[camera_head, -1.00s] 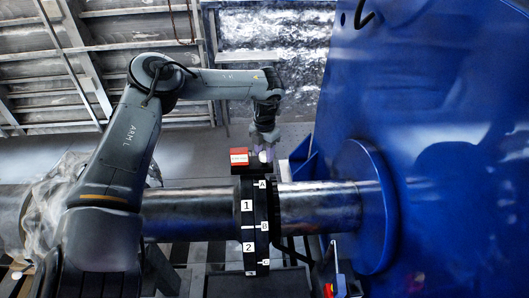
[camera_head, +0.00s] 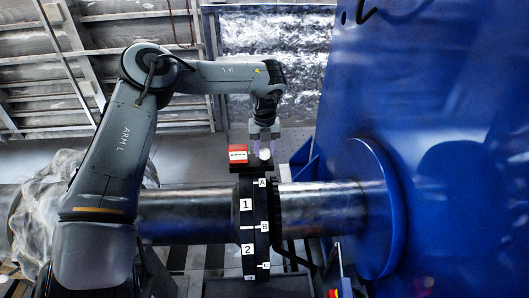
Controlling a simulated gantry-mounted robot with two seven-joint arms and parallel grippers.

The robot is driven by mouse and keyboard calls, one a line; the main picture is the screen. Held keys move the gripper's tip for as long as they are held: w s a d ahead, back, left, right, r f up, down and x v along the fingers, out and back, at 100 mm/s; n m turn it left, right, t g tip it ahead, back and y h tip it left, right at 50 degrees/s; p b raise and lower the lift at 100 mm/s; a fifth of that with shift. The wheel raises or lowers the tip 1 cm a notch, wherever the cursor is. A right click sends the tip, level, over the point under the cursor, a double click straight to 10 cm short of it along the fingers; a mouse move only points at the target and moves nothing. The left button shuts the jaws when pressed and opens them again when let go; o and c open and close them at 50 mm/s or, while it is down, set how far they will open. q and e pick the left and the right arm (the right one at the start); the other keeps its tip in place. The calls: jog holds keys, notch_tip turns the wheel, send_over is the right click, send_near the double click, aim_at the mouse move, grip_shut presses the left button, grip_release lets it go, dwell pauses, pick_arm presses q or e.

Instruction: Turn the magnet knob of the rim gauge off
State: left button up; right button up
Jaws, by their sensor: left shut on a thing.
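The rim gauge shows as a dark block with a red and white box (camera_head: 238,153), sitting on top of a black coupling rim (camera_head: 247,222). The rim carries white labels 1, 2, A, B and C. The pale magnet knob (camera_head: 265,155) is to the right of the red box. My left gripper (camera_head: 265,147) points down from above with its two fingers on either side of the knob, shut on it. The fingertips partly cover the knob, and any mark of its turn is too small to read. My right gripper is not in view.
A metal shaft (camera_head: 190,214) runs from the left through the rim to a large blue housing (camera_head: 430,130) with a round flange (camera_head: 367,210). Crumpled clear wrapping (camera_head: 45,205) covers the shaft's left end. Open room lies above the shaft behind the gauge.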

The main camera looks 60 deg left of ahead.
aim_at(264, 150)
pick_arm(q)
jog(key=n+b, duration=0.1)
jog(key=n, duration=0.3)
jog(key=shift+n+b, duration=0.85)
jog(key=shift+n, duration=1.45)
jog(key=o, duration=1.1)
jog(key=shift+c, duration=0.2)
notch_tip(264, 150, up, 11)
